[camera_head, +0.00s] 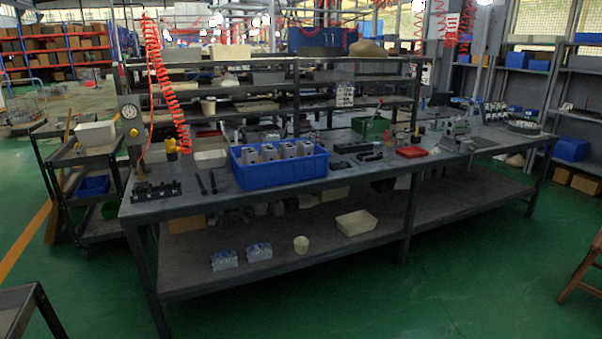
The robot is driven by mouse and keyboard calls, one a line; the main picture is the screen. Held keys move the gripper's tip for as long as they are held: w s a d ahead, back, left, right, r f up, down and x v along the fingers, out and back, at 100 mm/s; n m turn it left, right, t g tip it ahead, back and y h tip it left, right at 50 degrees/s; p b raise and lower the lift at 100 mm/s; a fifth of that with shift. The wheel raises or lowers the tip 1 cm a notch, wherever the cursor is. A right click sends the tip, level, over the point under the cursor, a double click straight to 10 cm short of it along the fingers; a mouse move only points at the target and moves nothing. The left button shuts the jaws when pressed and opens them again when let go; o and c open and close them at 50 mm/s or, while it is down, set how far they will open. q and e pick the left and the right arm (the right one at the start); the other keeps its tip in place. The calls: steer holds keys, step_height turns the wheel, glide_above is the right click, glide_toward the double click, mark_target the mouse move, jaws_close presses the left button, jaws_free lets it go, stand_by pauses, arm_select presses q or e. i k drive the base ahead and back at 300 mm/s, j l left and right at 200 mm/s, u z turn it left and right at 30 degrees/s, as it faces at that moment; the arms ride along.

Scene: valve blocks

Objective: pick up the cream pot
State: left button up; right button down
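A small round cream pot (301,244) stands upright on the lower shelf (200,278) of the long workbench, near its front edge. A similar pale pot (208,106) stands on the rack behind the bench, at the left. I cannot tell from the picture which of the two the task names. Neither of my grippers shows in the head view, and nothing is touching either pot.
The bench top (190,203) overhangs the shelf and holds a blue crate (280,172) of valve blocks. Green floor (400,300) in front is clear.

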mark_target(301, 243)
steer(key=i+j, duration=0.2)
steer(key=i, duration=0.3)
steer(key=i+j, duration=0.15)
steer(key=i, duration=0.35)
